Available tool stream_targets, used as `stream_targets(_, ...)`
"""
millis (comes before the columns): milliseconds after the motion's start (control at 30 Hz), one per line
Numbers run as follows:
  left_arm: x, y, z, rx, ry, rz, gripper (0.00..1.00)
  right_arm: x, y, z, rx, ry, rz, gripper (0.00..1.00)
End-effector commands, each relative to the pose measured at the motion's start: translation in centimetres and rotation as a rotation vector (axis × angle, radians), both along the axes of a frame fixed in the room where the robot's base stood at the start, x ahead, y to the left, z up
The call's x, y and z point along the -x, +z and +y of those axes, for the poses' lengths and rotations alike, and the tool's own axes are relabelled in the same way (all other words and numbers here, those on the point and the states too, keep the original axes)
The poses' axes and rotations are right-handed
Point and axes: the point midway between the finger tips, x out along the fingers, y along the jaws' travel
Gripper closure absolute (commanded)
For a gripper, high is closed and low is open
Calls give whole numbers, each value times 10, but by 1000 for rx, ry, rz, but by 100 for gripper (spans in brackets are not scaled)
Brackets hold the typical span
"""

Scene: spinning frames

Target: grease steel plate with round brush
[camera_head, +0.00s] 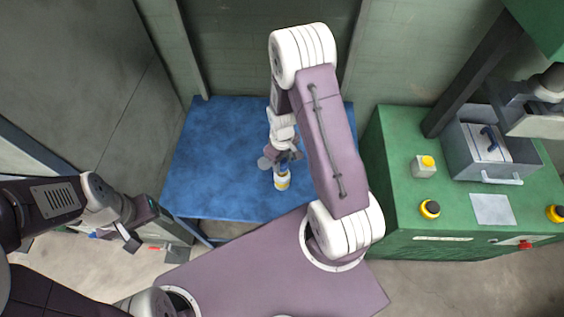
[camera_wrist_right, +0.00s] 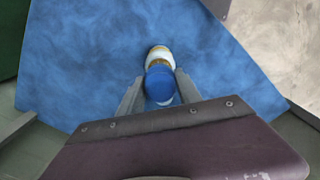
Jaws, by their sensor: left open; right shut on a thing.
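My right gripper (camera_head: 281,158) is over the blue table. In the right wrist view its two fingers (camera_wrist_right: 159,84) are shut on a round blue-topped thing (camera_wrist_right: 159,82). A white and yellow part (camera_wrist_right: 158,53) shows just beyond it, and also in the head view as a small white and yellow cylinder (camera_head: 282,181). I cannot tell whether these are one object, or whether it is the round brush. A flat light-grey square plate (camera_head: 492,209) lies on the green machine top at the right. My left gripper (camera_head: 140,226) is open and empty at the lower left, away from the table.
The blue table (camera_head: 215,150) is otherwise largely bare. The green machine (camera_head: 400,215) carries yellow-and-black buttons (camera_head: 429,209), a white box with a yellow button (camera_head: 424,166), and a grey bin (camera_head: 485,150) with a handle. A press head hangs above the bin.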

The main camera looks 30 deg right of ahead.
Motion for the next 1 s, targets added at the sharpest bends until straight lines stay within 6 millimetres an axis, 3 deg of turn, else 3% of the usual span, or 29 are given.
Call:
stream_targets(33,0,10,0,0,0,0,25,0,11,0,0,0,0,92)
stream_targets(500,0,50,0,0,0,0,25,-1,57,0,0,0,-2,92)
stream_targets(1000,0,50,0,0,0,0,25,-1,57,0,0,0,-2,92)
